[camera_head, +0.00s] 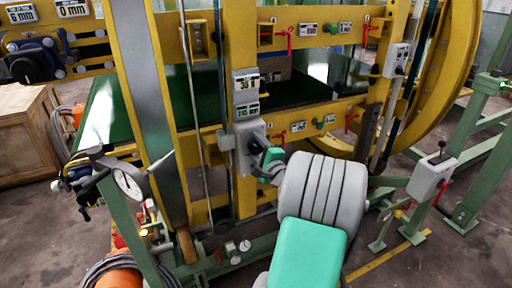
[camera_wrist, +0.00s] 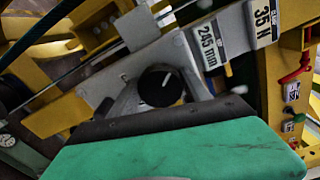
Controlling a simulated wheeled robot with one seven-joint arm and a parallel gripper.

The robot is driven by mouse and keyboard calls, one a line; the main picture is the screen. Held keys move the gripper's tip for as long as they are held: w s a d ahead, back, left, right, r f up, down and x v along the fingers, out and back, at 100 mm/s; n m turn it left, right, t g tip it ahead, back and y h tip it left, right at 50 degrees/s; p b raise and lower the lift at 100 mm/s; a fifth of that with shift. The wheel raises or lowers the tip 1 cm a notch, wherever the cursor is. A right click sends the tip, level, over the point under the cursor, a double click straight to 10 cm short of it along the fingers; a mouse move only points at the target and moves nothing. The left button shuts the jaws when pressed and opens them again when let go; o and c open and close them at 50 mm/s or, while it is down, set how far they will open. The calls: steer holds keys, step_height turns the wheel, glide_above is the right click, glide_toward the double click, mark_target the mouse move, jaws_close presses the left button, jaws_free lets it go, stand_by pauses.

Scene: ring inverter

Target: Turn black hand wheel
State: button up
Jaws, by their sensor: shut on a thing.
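The black hand wheel (camera_wrist: 160,86) is a round black knob with a white mark, on a grey housing. It also shows in the head view (camera_head: 255,146), small and partly covered, on the grey box at the middle post. My gripper (camera_head: 267,158) reaches it from the lower right and is shut on it. In the wrist view the green body of my gripper (camera_wrist: 170,150), with its dark front edge, fills the bottom and hides the wheel's lower part. The finger contact itself is hidden.
Displays reading 35 N and 245 mm (camera_head: 246,110) sit just above the wheel. A yellow frame (camera_head: 240,50) surrounds it. Floor shows at lower right.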

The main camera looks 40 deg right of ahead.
steer(key=o, duration=1.4)
steer(key=shift+s, duration=0.1)
steer(key=b+v, duration=0.1)
steer(key=v, duration=0.6)
steer(key=shift+s, duration=0.25)
steer(key=shift+a, duration=0.15)
